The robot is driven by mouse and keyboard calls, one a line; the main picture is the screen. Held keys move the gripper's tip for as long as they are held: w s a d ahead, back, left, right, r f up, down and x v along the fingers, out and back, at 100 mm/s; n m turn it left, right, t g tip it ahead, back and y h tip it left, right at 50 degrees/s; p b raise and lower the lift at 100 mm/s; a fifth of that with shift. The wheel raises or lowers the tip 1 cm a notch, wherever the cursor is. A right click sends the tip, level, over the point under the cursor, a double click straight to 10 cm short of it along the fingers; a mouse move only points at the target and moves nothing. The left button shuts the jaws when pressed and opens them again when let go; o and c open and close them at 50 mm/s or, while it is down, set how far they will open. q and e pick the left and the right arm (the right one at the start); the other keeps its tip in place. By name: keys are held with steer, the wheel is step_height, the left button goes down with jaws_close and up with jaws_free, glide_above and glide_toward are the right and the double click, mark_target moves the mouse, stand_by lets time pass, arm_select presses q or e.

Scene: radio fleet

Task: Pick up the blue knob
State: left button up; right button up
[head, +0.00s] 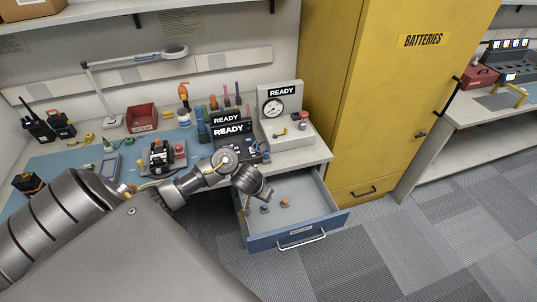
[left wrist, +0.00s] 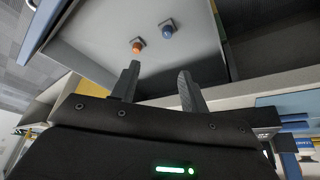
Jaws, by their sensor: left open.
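The blue knob (head: 265,209) sits on a small dark base on the floor of the open drawer (head: 300,236). An orange knob (head: 285,203) sits just right of it. My left gripper (head: 247,207) hangs over the drawer's left part, its fingers partly hidden in the head view. In the left wrist view my left gripper (left wrist: 159,69) is open and empty. The blue knob (left wrist: 168,30) and the orange knob (left wrist: 137,45) show beyond its fingertips, apart from them. My right gripper is in neither view.
The workbench (head: 312,157) above the drawer is crowded with radios, tools and a gauge box (head: 281,108). A yellow battery cabinet (head: 372,95) stands right of the drawer. The drawer's right part is bare.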

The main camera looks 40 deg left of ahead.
arm_select(q)
step_height(320, 180, down, 4)
steer(key=b, duration=0.7)
glide_above(264, 206)
steer(key=s+d, duration=0.2)
steer(key=s, duration=0.1)
steer(key=f, duration=0.4)
steer(key=shift+w+a+f, duration=0.15)
steer(key=shift+a+f, duration=0.1)
steer(key=shift+f, duration=0.15)
steer(key=shift+w+a+f, duration=0.1)
steer(key=shift+w+f, duration=0.15)
steer(key=shift+f, duration=0.35)
steer(key=x, duration=0.1)
steer(key=b+x, duration=0.1)
steer(key=x, duration=0.1)
steer(key=b+x, duration=0.1)
steer(key=shift+w+a+f, duration=0.2)
steer(key=shift+a+f, duration=0.1)
steer(key=shift+a, duration=0.05)
jaws_close()
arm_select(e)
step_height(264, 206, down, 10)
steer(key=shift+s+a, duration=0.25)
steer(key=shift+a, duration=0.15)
